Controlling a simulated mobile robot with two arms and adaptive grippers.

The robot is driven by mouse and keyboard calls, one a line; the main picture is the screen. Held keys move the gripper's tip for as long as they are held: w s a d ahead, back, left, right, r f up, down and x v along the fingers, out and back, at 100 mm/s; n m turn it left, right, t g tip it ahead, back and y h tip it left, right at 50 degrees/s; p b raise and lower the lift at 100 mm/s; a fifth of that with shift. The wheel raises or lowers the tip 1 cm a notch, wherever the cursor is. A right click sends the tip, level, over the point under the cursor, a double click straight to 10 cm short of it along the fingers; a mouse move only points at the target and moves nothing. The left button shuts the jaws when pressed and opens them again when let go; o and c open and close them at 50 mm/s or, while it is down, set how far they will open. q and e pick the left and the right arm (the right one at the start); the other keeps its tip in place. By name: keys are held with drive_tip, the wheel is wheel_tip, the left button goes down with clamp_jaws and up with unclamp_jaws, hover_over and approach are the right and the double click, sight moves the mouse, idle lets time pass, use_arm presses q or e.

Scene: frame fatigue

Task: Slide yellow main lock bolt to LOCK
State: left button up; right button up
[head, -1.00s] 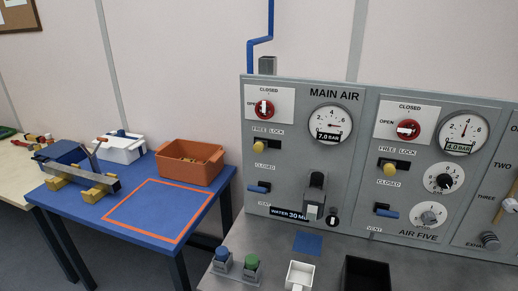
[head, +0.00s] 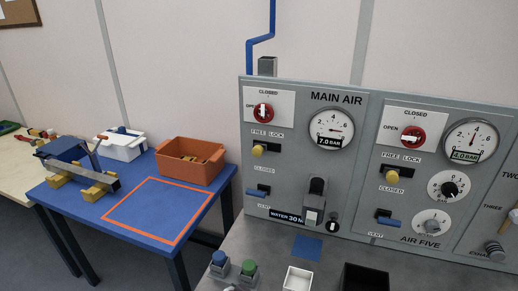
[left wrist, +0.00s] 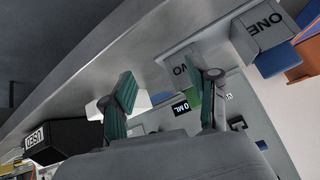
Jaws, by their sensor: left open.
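The yellow main lock bolt (head: 259,150) is a small round knob on the MAIN AIR panel (head: 350,104), below the red valve knob. It sits at the left end of its short dark slot (head: 276,148), under the FREE side of the FREE LOCK label. Neither gripper shows in the head view. In the left wrist view my left gripper (left wrist: 161,74) has its two green-padded fingers spread apart with nothing held between them. The yellow bolt is not visible in that view. My right gripper is not in view.
Above the bolt is a red valve knob (head: 264,113); below it is a blue lever (head: 258,192). A similar AIR FIVE panel with its own yellow knob (head: 392,177) stands to the right. Buttons and bins occupy the bench (head: 330,262) below. A blue table (head: 155,212) stands left.

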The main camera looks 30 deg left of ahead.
sight(256, 152)
use_arm(q)
drive_tip(key=w+a+r+t, duration=0.1)
drive_tip(key=w+r, duration=0.1)
drive_tip(key=r, duration=0.1)
drive_tip(key=w+a+r+t, duration=0.1)
drive_tip(key=w+a+r, duration=0.1)
drive_tip(key=w+r, duration=0.1)
drive_tip(key=w+a+r+t+y, duration=0.1)
drive_tip(key=w+a+r+t, duration=0.1)
drive_tip(key=r, duration=0.3)
drive_tip(key=shift+w+a+r+n, duration=0.2)
drive_tip(key=shift+w+n, duration=0.1)
drive_tip(key=shift+w, duration=0.3)
drive_tip(key=w+a+r+t+y, duration=0.1)
drive_tip(key=w+a+r+t, duration=0.2)
drive_tip(key=r, duration=0.6)
drive_tip(key=w+a+r+t+y, duration=0.1)
drive_tip(key=w+a+r+t, duration=0.15)
drive_tip(key=r, duration=0.65)
drive_tip(key=shift+n, duration=0.4)
drive_tip(key=p+x, duration=0.4)
drive_tip(key=x, duration=0.8)
drive_tip(key=shift+w+d+r, duration=0.1)
drive_tip(key=shift+d, duration=0.05)
drive_tip(key=shift+x, duration=0.85)
clamp_jaws()
